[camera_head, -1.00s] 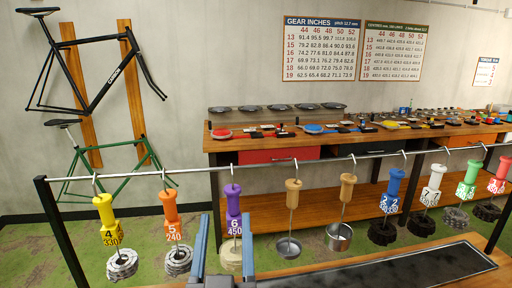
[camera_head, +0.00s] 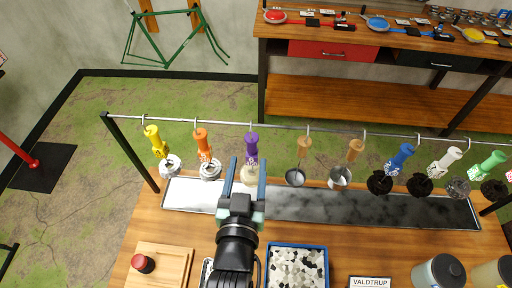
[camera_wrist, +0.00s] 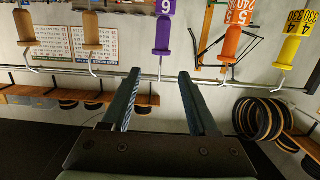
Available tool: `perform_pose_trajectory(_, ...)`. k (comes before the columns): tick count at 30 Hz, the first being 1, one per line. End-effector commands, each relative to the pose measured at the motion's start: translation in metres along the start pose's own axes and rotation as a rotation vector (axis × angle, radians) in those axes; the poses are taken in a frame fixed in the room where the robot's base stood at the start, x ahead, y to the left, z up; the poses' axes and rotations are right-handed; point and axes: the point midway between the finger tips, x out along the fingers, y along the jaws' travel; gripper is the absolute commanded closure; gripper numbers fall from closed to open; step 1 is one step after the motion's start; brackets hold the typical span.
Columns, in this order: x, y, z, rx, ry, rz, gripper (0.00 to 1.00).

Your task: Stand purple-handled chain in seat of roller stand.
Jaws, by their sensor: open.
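The purple-handled chain (camera_head: 251,145) hangs by a hook from the horizontal rail (camera_head: 330,130). Its pale coil shows between my fingers in the head view. In the wrist view, which looks upside down, the purple handle (camera_wrist: 163,35) with a 9-like number lies beyond the fingertips, roughly centred between them. My gripper (camera_head: 247,165) is open, its two blue-grey fingers pointing toward the purple chain; it also shows open and empty in the wrist view (camera_wrist: 160,78). I cannot pick out the roller stand or its seat with certainty.
Orange (camera_head: 203,145) and yellow (camera_head: 155,141) handles hang left of the purple one; tan-handled ladles (camera_head: 304,148), blue, white and green handles hang right. A long tray (camera_head: 400,208) lies below. A wooden board (camera_head: 180,257) and blue-rimmed bin (camera_head: 326,250) flank my arm.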

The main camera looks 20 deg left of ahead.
Motion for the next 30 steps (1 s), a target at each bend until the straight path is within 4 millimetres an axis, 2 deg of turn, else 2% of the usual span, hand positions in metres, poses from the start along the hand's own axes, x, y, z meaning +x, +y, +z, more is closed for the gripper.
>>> perform_pose_trajectory(5,0.011,-0.001,0.002,0.0,0.001,-0.001,0.4)
perform_pose_trajectory(25,0.102,0.0,0.002,-0.001,0.002,0.0,0.4)
perform_pose_trajectory(27,0.102,0.0,0.017,0.0,-0.002,0.0,0.4)
perform_pose_trajectory(30,0.103,0.0,0.025,0.0,-0.001,0.0,0.4)
